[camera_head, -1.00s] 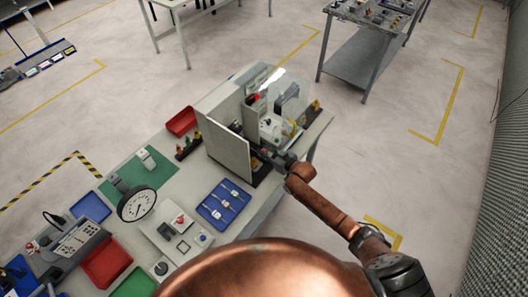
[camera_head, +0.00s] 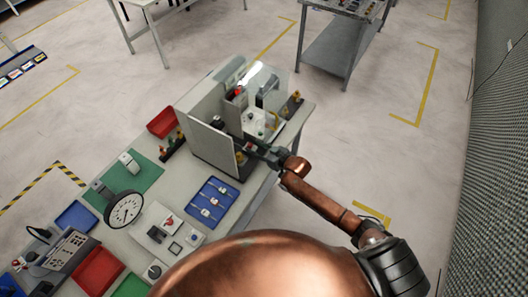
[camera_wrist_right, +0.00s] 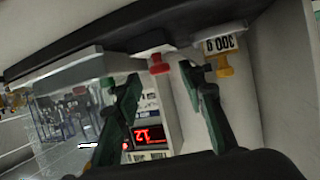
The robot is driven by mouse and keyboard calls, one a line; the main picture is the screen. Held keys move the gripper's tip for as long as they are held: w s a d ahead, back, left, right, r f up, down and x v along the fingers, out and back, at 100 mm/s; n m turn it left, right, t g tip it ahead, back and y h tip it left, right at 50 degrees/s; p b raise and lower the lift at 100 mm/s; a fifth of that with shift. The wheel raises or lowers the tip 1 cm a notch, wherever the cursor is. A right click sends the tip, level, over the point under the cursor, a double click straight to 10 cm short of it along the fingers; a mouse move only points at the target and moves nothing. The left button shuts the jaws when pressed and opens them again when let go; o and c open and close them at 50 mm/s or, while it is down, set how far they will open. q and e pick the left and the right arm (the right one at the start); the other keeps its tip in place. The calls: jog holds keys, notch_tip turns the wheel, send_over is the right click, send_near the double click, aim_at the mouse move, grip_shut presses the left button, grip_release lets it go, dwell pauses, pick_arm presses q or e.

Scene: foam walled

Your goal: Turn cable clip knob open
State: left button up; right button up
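My right gripper (camera_head: 258,150) reaches into the open front of the walled machine (camera_head: 211,147) at the table's right end. In the right wrist view its two dark green fingers (camera_wrist_right: 165,110) are spread apart with nothing between them. A red knob (camera_wrist_right: 160,64) shows beyond and between the fingers. A yellow knob (camera_wrist_right: 225,66) under a white number label is beside the right finger. I cannot tell which is the cable clip knob, or whether a finger touches either. My left gripper is not in view.
A light panel stands left of my right gripper and a clear pane (camera_wrist_right: 75,100) is on the wrist view's left. A lit red display (camera_wrist_right: 150,134) is behind the fingers. A blue tray (camera_head: 212,203) and a dial gauge (camera_head: 125,209) stand on the table.

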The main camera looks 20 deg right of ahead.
jog(key=v, duration=0.7)
jog(key=shift+s, duration=0.2)
jog(key=shift+r, duration=0.15)
